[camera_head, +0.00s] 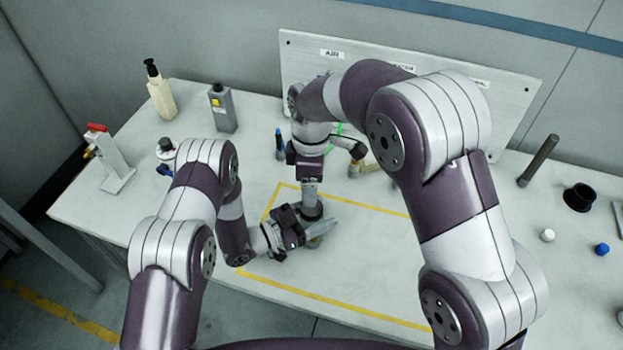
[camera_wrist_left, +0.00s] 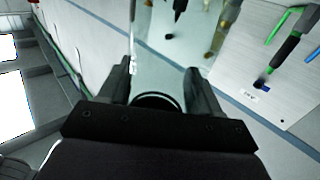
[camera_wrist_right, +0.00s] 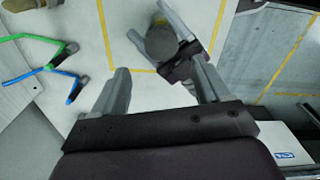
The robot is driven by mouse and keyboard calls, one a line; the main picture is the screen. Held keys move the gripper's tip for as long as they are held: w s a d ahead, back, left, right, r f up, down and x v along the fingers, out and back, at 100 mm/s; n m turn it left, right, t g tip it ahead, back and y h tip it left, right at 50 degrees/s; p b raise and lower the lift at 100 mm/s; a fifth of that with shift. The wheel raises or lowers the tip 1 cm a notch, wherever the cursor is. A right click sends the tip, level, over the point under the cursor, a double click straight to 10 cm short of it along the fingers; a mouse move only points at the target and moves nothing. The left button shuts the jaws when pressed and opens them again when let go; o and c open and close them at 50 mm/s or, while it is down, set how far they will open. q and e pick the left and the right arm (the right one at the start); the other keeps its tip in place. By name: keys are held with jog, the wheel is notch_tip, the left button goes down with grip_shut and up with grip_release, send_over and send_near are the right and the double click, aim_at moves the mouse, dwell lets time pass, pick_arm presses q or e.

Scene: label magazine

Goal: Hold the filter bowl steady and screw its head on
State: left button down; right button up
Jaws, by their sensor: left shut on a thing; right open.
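My left gripper (camera_head: 312,236) is shut on the filter bowl, low over the table inside the yellow outline. In the left wrist view a dark round rim (camera_wrist_left: 157,100) shows between its fingers. In the right wrist view a dull grey round piece (camera_wrist_right: 162,42) stands between the left fingers. I cannot tell whether this top is the bowl's mouth or the filter head. My right gripper (camera_head: 311,205) points down just above it, and in its own wrist view its fingers (camera_wrist_right: 160,88) are apart with nothing between them. Arms and grippers hide much of the bowl.
A cream bottle (camera_head: 160,95), a grey bottle (camera_head: 222,110) and a red-handled valve fixture (camera_head: 110,160) stand at the left. A labelled board (camera_head: 500,110) lines the back. A black cup (camera_head: 579,197), dark rod (camera_head: 538,161), white cap (camera_head: 547,235) and blue cap (camera_head: 602,249) lie right.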

aim_at(311, 225)
jog(key=n, duration=0.6)
jog(key=shift+s+n, duration=0.1)
jog(key=shift+n, duration=0.2)
jog(key=n, duration=0.4)
notch_tip(311, 225, down, 8)
